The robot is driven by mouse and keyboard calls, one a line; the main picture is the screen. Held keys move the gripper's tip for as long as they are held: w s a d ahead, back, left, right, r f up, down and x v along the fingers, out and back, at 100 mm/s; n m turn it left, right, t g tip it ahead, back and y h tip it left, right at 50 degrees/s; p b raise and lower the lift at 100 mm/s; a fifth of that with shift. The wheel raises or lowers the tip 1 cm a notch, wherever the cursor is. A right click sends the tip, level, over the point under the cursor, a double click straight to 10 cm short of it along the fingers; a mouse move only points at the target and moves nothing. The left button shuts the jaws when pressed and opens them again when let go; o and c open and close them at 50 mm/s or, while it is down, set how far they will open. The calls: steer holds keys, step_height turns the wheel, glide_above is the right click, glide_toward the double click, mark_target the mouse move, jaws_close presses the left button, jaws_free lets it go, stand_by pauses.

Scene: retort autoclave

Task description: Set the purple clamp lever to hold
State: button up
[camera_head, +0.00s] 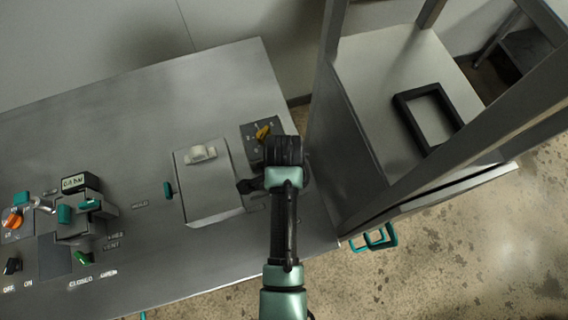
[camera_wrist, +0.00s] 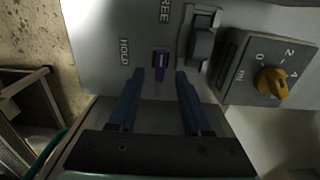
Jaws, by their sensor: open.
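The purple clamp lever (camera_wrist: 160,60) shows in the wrist view as a small purple block with a pale stripe, on a light grey panel (camera_wrist: 95,32). The word HOLD (camera_wrist: 124,52) is to its left in the picture, and FREE (camera_wrist: 165,11) is above it. My gripper (camera_wrist: 160,74) is open, its two blue fingers pointing at the lever. The lever appears in the gap just beyond the fingertips, and I cannot tell whether they touch it. In the head view I cannot make out the lever; my arm covers that area.
A yellow knob (camera_wrist: 272,82) on a dark numbered plate and a grey handle (camera_wrist: 201,45) are right of the lever. In the head view, a pale box (camera_head: 208,200), a control cluster (camera_head: 80,215) and a metal frame with a black tray (camera_head: 402,104) stand around my arm.

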steer(key=shift+f, duration=1.8)
jaws_close()
